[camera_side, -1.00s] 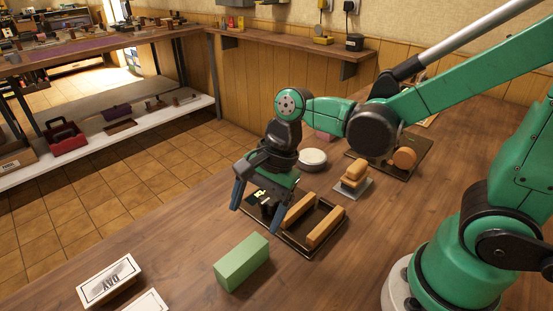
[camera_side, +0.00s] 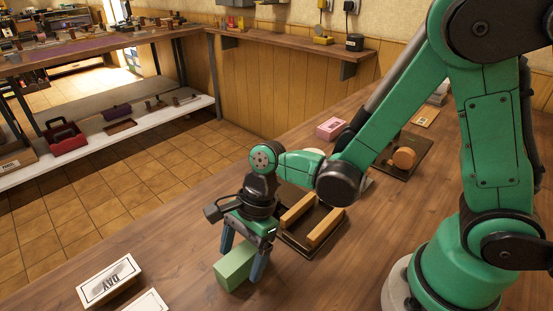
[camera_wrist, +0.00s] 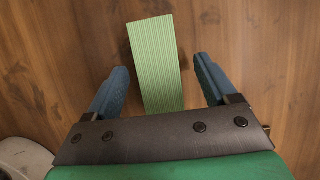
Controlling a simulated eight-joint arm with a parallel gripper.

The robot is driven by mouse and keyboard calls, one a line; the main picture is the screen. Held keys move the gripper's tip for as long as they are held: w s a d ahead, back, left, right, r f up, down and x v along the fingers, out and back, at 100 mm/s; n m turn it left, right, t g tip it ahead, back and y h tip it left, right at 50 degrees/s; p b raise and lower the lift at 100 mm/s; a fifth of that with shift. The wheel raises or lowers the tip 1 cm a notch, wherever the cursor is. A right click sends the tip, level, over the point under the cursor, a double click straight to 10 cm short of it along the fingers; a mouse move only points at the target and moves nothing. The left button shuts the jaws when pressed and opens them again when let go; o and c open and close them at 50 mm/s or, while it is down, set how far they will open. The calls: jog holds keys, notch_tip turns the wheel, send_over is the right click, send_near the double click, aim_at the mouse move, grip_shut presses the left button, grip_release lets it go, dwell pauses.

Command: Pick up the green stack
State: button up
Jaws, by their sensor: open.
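The green stack (camera_side: 236,266) is a light green block lying on the wooden table in the side view. In the wrist view the green stack (camera_wrist: 157,62) shows a finely striped top and lies between the two blue fingers, reaching out beyond their tips. My gripper (camera_side: 243,262) is open over the stack, one finger on either side of it. In the wrist view my gripper (camera_wrist: 158,76) has a clear gap between each finger and the stack. The stack's near end is hidden under the gripper body there.
A dark tray (camera_side: 306,247) with wooden bars lies just behind the gripper.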

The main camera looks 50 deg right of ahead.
jog(key=shift+f, duration=0.25)
dwell(0.6)
grip_shut()
